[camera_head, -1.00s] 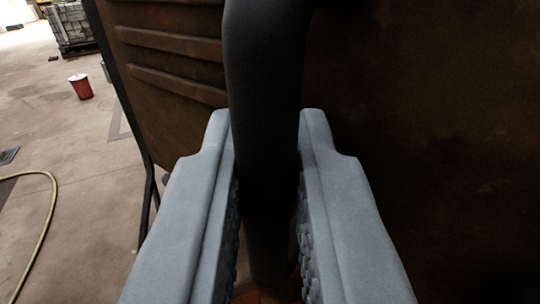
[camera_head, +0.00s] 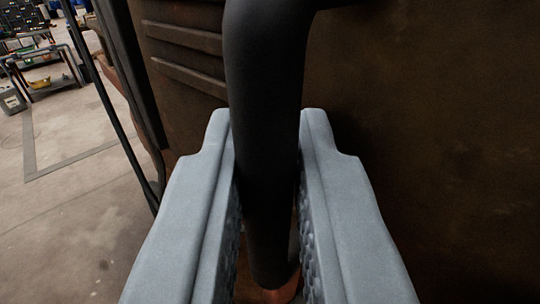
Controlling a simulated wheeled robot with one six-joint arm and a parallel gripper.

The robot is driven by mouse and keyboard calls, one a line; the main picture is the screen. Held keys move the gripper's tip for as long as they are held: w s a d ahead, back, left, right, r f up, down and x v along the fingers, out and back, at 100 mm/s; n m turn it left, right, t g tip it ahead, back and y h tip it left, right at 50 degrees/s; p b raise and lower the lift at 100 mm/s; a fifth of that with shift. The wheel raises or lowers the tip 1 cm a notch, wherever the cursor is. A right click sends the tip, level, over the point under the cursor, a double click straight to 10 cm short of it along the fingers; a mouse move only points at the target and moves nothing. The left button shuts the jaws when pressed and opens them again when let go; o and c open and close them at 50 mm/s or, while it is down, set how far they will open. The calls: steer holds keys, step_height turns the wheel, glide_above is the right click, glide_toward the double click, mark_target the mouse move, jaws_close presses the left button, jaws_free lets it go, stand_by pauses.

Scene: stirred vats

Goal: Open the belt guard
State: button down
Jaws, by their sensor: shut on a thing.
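The belt guard (camera_head: 430,130) is a dark brown, rusty panel with raised ribs at its upper left. It fills the middle and right of the view. A black bent handle (camera_head: 262,70) stands out in front of it, curving to the right at the top. My gripper (camera_head: 268,135) has its two grey fingers on either side of the handle's straight part and is shut on it. The handle's lower end shows between the fingers near an orange-brown patch. The guard's lower part is hidden behind my fingers.
Concrete floor (camera_head: 60,200) lies open at the left. Dark upright bars or cables (camera_head: 125,130) run along the guard's left edge. A shelf or bench (camera_head: 40,70) with items and a grey bin (camera_head: 12,98) stand far off at the upper left.

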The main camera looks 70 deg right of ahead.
steer(key=shift+w+a, duration=0.1)
stand_by(0.4)
steer(key=c, duration=1.8)
jaws_free()
steer(key=v, duration=1.7)
steer(key=shift+a, duration=0.15)
